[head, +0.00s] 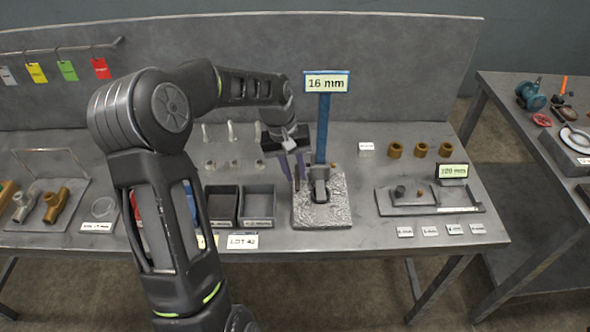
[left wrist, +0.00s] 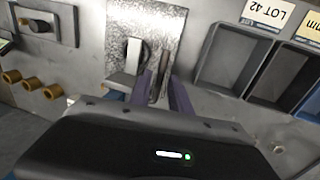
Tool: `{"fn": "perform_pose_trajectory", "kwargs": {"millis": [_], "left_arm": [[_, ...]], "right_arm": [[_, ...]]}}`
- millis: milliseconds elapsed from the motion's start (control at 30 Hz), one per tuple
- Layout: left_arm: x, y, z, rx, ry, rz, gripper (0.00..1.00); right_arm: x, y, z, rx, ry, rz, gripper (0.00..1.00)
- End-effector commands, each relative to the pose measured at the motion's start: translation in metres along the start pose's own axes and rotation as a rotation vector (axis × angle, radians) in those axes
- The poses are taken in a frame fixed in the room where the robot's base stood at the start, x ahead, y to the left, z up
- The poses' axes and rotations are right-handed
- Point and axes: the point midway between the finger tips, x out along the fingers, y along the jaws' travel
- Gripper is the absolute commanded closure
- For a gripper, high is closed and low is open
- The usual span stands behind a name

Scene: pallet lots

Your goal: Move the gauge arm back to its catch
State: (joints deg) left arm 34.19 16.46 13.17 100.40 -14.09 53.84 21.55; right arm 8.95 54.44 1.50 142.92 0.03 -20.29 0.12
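The gauge stands on a pale speckled plate (head: 336,213), with a blue post (head: 323,130) and a "16 mm" sign (head: 326,83) at its top. A dark fitting (head: 320,188) sits at the post's foot. My left gripper (head: 297,180) points down just left of the post. In the left wrist view its two bluish fingers (left wrist: 161,76) stand apart on either side of a thin brownish bar (left wrist: 159,82), which looks like the gauge arm. Whether they touch it is not clear. The catch cannot be made out. My right gripper is not in view.
Two dark bins (head: 258,203) stand left of the plate, with a "LOT 42" card (head: 242,241) in front. At right are a grey fixture (head: 412,199) with a "100 mm" sign (head: 451,171) and brass rings (head: 420,150). Bare bench lies between plate and fixture.

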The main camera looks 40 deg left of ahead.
Motion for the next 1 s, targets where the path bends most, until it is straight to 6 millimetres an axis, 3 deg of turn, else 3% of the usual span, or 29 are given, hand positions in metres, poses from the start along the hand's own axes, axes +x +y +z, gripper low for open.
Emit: {"fn": "perform_pose_trajectory", "kwargs": {"millis": [267,1000], "left_arm": [[-0.0004,0.0,-0.0001,0.0,0.0,0.0,1.0],[-0.0007,0.0001,-0.0002,0.0,0.001,0.0,1.0]], "right_arm": [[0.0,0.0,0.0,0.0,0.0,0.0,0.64],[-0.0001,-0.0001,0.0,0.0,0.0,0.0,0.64]]}}
